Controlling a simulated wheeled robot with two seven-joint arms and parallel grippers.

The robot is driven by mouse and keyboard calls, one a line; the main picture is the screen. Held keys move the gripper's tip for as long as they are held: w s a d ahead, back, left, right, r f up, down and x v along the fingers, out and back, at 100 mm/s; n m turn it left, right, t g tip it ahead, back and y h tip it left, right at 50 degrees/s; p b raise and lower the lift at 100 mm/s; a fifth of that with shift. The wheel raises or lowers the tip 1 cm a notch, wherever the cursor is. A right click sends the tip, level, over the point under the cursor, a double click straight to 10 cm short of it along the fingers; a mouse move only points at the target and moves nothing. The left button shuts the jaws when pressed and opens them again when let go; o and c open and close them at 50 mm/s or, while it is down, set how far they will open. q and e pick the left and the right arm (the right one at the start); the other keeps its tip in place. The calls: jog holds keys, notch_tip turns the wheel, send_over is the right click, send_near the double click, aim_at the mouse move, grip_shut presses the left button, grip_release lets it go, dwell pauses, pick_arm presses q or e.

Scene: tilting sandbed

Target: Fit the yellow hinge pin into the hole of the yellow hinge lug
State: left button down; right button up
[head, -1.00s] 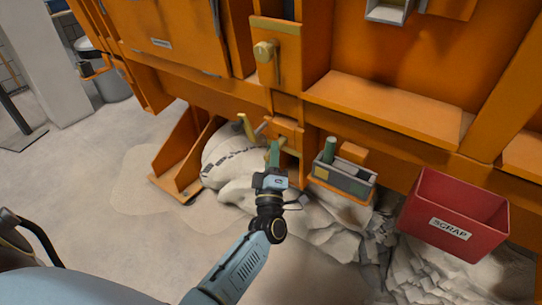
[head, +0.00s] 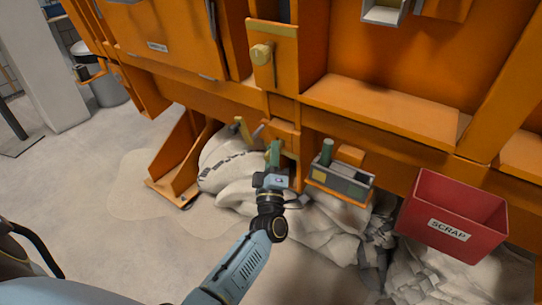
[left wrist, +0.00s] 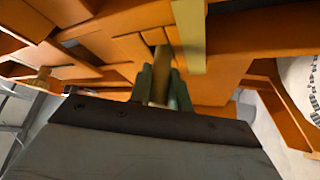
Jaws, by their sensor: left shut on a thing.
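My left gripper (head: 274,152) reaches up to the orange frame under the bed, its green fingers upright. In the left wrist view the two fingers (left wrist: 162,88) are shut on a dull yellow post (left wrist: 160,72), which looks like the yellow hinge pin. The pin's far end meets or overlaps the orange parts; I cannot tell whether it touches them. A flat yellow piece (head: 241,129), perhaps the hinge lug, stands just left of the gripper. In the left wrist view a yellow bar (left wrist: 189,35) runs close beside the fingers. No hole is visible. My right gripper is not in view.
A red scrap bin (head: 455,218) stands further right. White sandbags (head: 225,165) and an orange bracket (head: 180,170) lie left. Open floor (head: 100,170) is at far left.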

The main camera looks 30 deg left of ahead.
pick_arm(q)
jog(key=shift+w+r, duration=0.2)
jog(key=shift+w, duration=0.45)
jog(key=shift+r, duration=0.1)
jog(key=shift+s+f+p, duration=0.25)
jog(key=shift+s+p, duration=0.05)
jog(key=shift+s, duration=0.7)
jog(key=s+f+p, duration=0.1)
jog(key=s+p, duration=0.1)
jog(key=s, duration=0.4)
jog(key=shift+s+a+f, duration=0.15)
jog(key=shift+s+a, duration=0.15)
jog(key=shift+s, duration=0.1)
dwell(0.4)
jog(key=shift+w+r, duration=0.2)
jog(key=shift+w, duration=0.85)
